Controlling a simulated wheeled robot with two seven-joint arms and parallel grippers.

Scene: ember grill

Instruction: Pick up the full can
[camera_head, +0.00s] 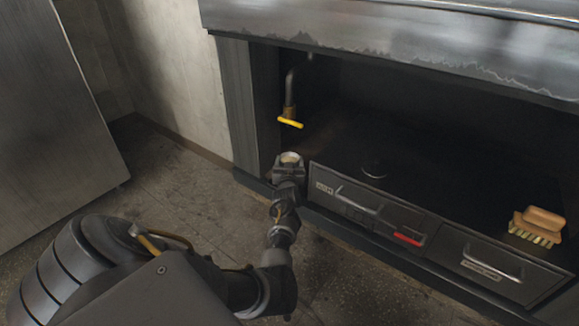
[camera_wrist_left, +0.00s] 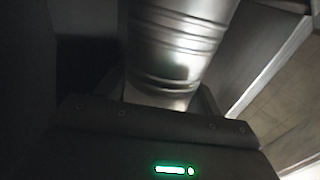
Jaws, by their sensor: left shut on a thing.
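A ribbed silver metal can (camera_wrist_left: 176,45) fills the upper middle of the left wrist view, between my left gripper's jaws (camera_wrist_left: 165,98). In the head view my left arm reaches from the lower left to the left end of the dark grill opening. There my left gripper (camera_head: 289,168) is shut on the can, whose pale round top (camera_head: 290,158) shows just above the jaws. Whether the can rests on a surface or hangs clear cannot be told. My right gripper is not in view.
A pipe with a yellow-handled tap (camera_head: 290,122) hangs just above the can. Drawers (camera_head: 372,215) with metal handles and a red handle (camera_head: 409,236) line the front. A wooden brush (camera_head: 538,226) lies at the right. A metal panel (camera_head: 50,120) stands at the left.

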